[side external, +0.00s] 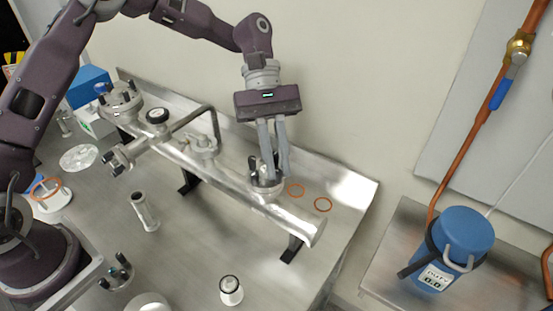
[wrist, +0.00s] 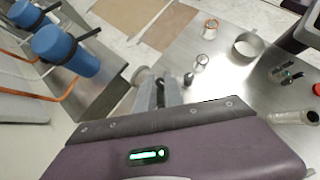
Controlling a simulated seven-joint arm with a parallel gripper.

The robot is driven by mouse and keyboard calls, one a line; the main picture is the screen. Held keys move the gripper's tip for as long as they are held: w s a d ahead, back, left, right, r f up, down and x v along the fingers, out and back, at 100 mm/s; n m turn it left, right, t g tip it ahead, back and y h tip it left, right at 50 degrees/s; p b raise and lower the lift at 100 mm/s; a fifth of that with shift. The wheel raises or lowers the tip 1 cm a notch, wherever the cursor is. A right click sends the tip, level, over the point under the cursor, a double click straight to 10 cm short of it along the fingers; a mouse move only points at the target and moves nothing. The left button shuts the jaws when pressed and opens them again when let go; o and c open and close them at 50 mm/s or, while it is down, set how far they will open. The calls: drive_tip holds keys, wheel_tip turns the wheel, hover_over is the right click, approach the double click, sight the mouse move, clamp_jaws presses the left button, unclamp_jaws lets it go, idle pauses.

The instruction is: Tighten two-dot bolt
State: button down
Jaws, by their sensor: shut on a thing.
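The metal pipe assembly (side external: 215,172) runs diagonally across the bench in the side view. Its near right end carries an upright port with a flange (side external: 266,183) and dark bolts (side external: 253,164). My gripper (side external: 277,168) points down at this flange, and its two grey fingers close on a bolt there. In the wrist view my gripper (wrist: 158,82) hides most of the flange and the bolt between its fingertips. No dot marks are readable, so I cannot tell which bolt is held.
A small cylinder (side external: 231,290) and a clear tube (side external: 145,211) stand in front of the pipe. A blue bottle (side external: 445,250) sits on the right-hand table. The wall rises close behind.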

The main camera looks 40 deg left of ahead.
drive_tip(key=c, duration=1.7)
unclamp_jaws()
drive_tip(key=v, duration=0.7)
drive_tip(key=s+a+r+m+t+y, duration=0.3)
drive_tip(key=s+r+t+y, duration=0.15)
drive_tip(key=s, duration=0.25)
drive_tip(key=s+a+m+t, duration=0.2)
drive_tip(key=s+a, duration=0.1)
drive_tip(key=s, duration=0.2)
drive_tip(key=s+a+r+m+t+y, duration=0.1)
drive_tip(key=s+a+m+t, duration=0.1)
drive_tip(key=s, duration=0.4)
drive_tip(key=s+a+m+t+y, duration=0.1)
drive_tip(key=s+a+m+t, duration=0.1)
drive_tip(key=s, duration=0.4)
drive_tip(key=shift+s+a+r+m+t, duration=0.1)
drive_tip(key=shift+a+m+t, duration=0.15)
drive_tip(key=shift+a, duration=0.45)
drive_tip(key=shift+s+a+r+m+t, duration=0.15)
drive_tip(key=shift+a+t, duration=0.15)
drive_tip(key=shift+a, duration=0.4)
